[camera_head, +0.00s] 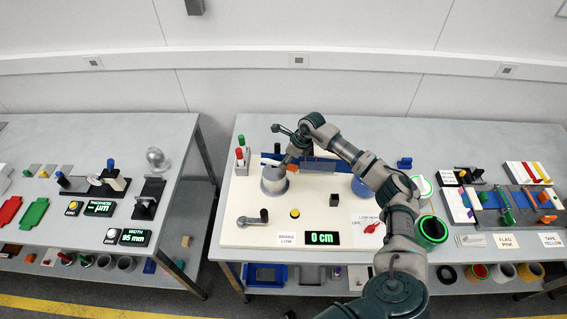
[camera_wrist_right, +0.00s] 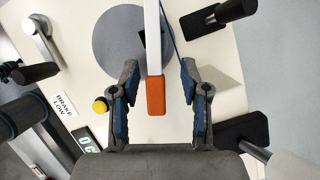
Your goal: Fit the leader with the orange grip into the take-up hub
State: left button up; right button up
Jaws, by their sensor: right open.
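The leader is a white strip (camera_wrist_right: 152,25) with an orange grip (camera_wrist_right: 156,95) at its end. In the head view the orange grip (camera_head: 292,167) shows small beside my right gripper (camera_head: 284,163), above the grey hub (camera_head: 273,184). In the wrist view the strip crosses over the round grey hub top (camera_wrist_right: 112,42), which has a dark slot (camera_wrist_right: 150,40) partly behind the strip. My right gripper (camera_wrist_right: 159,68) is open, with a blue-padded finger on either side of the grip and gaps between. I cannot tell how high the grip sits. My left gripper is not in view.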

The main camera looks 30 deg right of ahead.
jog(key=shift+x, duration=0.85)
jog(key=shift+a+r, duration=0.2)
jog(key=shift+a, duration=0.3)
jog(key=shift+c, duration=1.2)
grip_shut()
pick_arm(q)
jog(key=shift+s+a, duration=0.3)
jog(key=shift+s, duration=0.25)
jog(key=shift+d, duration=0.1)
pick_arm(e)
jog(key=shift+d, duration=0.35)
